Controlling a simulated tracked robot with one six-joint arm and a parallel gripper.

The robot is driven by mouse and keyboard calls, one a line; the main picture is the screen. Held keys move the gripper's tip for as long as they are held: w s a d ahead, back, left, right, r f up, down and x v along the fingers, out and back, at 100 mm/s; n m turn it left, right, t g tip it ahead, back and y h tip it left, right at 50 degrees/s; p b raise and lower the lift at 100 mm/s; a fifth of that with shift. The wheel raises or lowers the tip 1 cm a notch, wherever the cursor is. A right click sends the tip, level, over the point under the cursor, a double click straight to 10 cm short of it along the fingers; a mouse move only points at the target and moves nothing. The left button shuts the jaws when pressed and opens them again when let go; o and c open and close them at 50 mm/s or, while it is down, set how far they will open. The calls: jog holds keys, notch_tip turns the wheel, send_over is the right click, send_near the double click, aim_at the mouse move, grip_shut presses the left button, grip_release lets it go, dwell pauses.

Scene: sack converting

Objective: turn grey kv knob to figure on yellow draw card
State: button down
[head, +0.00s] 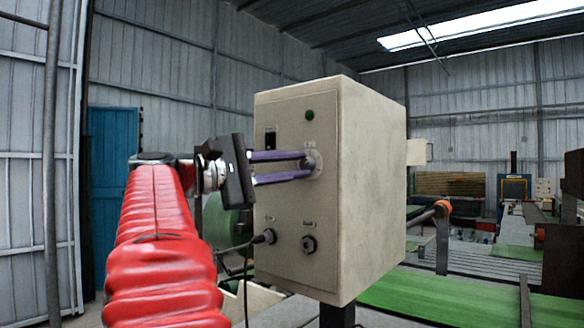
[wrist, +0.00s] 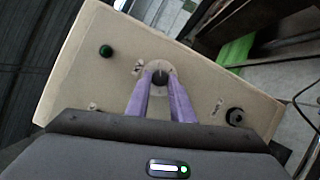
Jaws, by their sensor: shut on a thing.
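The grey kv knob (wrist: 160,78) sits on a round pale dial plate on the front of a beige control box (head: 370,190). In the head view the knob (head: 308,162) shows at the tips of my gripper's purple fingers. My gripper (head: 305,165) reaches in from the left and is shut on the knob, one finger on each side; it also shows in the wrist view (wrist: 160,88). The dial's figures are too small to read. I cannot make out a yellow draw card in either view.
A green lamp (head: 309,114) and a dark switch (head: 270,138) are above the knob. A cable plug (head: 265,237) and a round socket (head: 308,243) are below it. A small beige box (head: 416,152) projects behind the right side.

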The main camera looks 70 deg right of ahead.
jog(key=c, duration=1.5)
grip_release()
jog(key=shift+s, duration=0.15)
jog(key=shift+c, duration=0.2)
jog(key=shift+a, duration=0.1)
jog(key=v, duration=1.4)
jog(key=shift+f, duration=0.1)
